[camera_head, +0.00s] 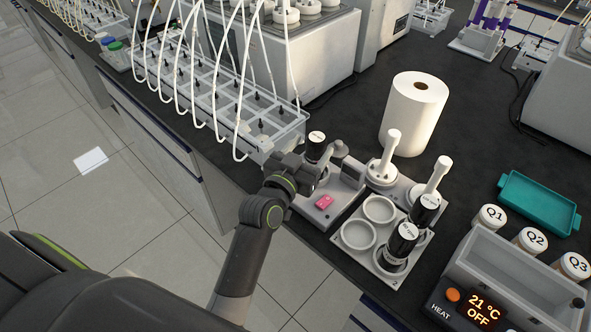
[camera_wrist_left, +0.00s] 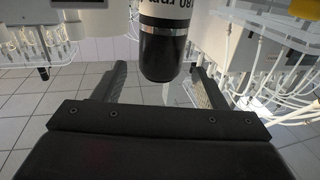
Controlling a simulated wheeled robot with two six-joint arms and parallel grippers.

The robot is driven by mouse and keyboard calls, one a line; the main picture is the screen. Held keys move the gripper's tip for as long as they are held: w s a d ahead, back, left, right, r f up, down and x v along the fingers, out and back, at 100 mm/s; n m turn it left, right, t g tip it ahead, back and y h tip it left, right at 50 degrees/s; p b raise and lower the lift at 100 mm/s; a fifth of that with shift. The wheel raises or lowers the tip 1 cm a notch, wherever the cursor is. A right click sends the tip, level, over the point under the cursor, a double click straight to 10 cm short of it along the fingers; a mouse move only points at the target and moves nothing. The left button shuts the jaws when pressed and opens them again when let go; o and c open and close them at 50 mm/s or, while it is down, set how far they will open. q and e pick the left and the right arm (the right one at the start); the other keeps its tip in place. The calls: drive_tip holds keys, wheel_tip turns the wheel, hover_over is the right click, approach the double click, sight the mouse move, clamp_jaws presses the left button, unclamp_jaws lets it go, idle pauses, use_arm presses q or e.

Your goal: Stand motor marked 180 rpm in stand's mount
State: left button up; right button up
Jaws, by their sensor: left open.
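The motor marked 180 rpm (camera_head: 316,148), black with a white top, is upright at the grey stand (camera_head: 325,208). I cannot tell whether it is fully seated in the mount, as my gripper partly hides it. In the left wrist view the motor (camera_wrist_left: 162,45) shows a white band partly reading "80 rpm" and a black end. My left gripper (camera_head: 308,168) is open, its fingers on either side of the motor, also seen in the wrist view (camera_wrist_left: 158,85). My right gripper is not in view.
A pale tray (camera_head: 376,262) with round wells holds two other black motors (camera_head: 402,240) (camera_head: 424,209).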

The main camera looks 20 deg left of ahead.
use_arm(q)
drive_tip(key=s+b, duration=0.2)
drive_tip(key=s, duration=0.5)
drive_tip(key=shift+a, duration=0.4)
